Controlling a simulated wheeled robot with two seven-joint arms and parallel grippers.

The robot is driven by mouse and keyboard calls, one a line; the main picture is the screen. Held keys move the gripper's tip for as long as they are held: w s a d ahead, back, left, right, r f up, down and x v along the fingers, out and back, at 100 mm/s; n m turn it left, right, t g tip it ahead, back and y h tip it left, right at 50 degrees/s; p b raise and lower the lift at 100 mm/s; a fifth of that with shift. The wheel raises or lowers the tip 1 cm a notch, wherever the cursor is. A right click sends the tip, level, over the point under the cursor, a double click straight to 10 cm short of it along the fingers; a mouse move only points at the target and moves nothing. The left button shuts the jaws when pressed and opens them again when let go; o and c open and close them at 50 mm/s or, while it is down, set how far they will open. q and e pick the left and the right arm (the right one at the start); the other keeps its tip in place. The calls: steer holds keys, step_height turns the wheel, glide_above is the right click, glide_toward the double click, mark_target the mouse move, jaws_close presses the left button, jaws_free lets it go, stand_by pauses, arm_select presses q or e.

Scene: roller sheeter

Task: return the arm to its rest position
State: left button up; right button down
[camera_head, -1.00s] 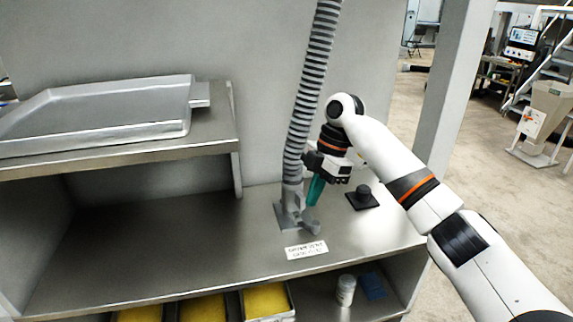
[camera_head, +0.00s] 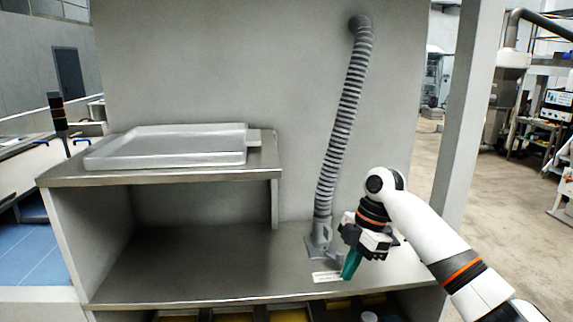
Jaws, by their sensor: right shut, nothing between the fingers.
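My right arm (camera_head: 430,232) comes in from the lower right in the head view. Its right gripper (camera_head: 350,266) has teal fingers pointing down and is shut and empty. It hangs over the right part of the steel bench top, just right of the grey foot of the ribbed hose. A white label (camera_head: 327,277) lies close to the left of the fingertips. Whether the fingertips touch the bench cannot be told. My left gripper is not in view.
A ribbed grey hose (camera_head: 345,110) rises from the bench (camera_head: 200,265) to the back wall. A metal tray (camera_head: 175,148) sits on the raised shelf (camera_head: 62,177) at left. A grey post (camera_head: 465,110) stands behind my right arm. Yellow-filled bins (camera_head: 290,315) show below the bench.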

steer(key=s+a+f+m, duration=0.2)
steer(key=s+f, duration=0.2)
steer(key=f, duration=0.4)
steer(key=s+a+f+m, duration=0.25)
steer(key=s+f, duration=0.25)
steer(key=f, duration=0.4)
steer(key=s+f+m+t, duration=0.3)
steer(key=s+f+m, duration=0.35)
steer(key=s, duration=0.35)
steer(key=s+d+m+t+h, duration=0.25)
steer(key=s+d+m, duration=0.8)
steer(key=s, duration=0.55)
step_height(320, 180, down, 27)
steer(key=d+n+g+b, duration=0.1)
steer(key=n+g+b, duration=0.1)
steer(key=b, duration=0.1)
arm_select(q)
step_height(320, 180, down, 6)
steer(key=b, duration=0.3)
arm_select(e)
steer(key=s+d+f+g+h, duration=0.1)
steer(key=s+d+f, duration=0.2)
steer(key=s+f, duration=1.4)
step_height(320, 180, down, 4)
steer(key=shift+s+f, duration=0.1)
steer(key=shift+s, duration=0.1)
